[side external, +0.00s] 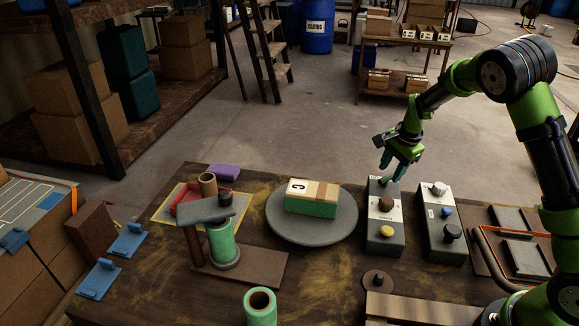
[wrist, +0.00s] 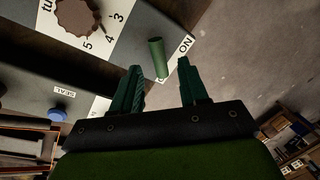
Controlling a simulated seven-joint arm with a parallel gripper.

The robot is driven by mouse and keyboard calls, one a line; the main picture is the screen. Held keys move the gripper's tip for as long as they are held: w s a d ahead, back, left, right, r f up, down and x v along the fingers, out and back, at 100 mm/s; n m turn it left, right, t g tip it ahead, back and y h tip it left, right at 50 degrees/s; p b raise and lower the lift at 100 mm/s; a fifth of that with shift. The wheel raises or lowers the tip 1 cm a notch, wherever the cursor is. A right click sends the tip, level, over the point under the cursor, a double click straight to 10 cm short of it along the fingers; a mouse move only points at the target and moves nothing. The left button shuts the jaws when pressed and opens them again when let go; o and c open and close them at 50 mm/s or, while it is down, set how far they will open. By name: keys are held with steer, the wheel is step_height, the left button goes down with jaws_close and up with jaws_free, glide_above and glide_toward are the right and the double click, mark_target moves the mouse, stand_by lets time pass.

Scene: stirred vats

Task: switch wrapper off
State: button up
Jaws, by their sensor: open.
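The left control box (side external: 375,222) has a grey body and a white label strip. It carries a brown knob (side external: 386,205) and a yellow button (side external: 386,230). In the wrist view, a green lever (wrist: 157,57) stands near the word "ON", beside the brown knob (wrist: 78,16) with its numbered scale. My gripper (side external: 387,184) is at the far end of this box, pointing down. In the wrist view, my gripper (wrist: 160,72) is open, its fingertips on either side of the lever's line of sight; contact is not clear.
A second control box (side external: 430,228) with several controls stands to the right. A grey turntable (side external: 312,236) bearing a labelled carton (side external: 311,204) is to the left. A stand with a green cylinder (side external: 222,243) is further left. Open floor lies behind the table.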

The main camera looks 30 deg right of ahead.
step_height(320, 180, up, 14)
steer(key=s, duration=0.2)
steer(key=shift+s+f, duration=0.15)
steer(key=shift+s, duration=0.2)
steer(key=s+a+r+n+t+y, duration=0.1)
steer(key=s+a+r+n+t, duration=0.1)
steer(key=s+a+n, duration=0.5)
steer(key=s+a+r+n+t+y, duration=0.1)
steer(key=s+a+r+n+t, duration=0.2)
steer(key=s+a+n, duration=0.4)
steer(key=shift+s+a+r, duration=0.65)
steer(key=shift+s+a, duration=0.85)
steer(key=shift+s, duration=1.5)
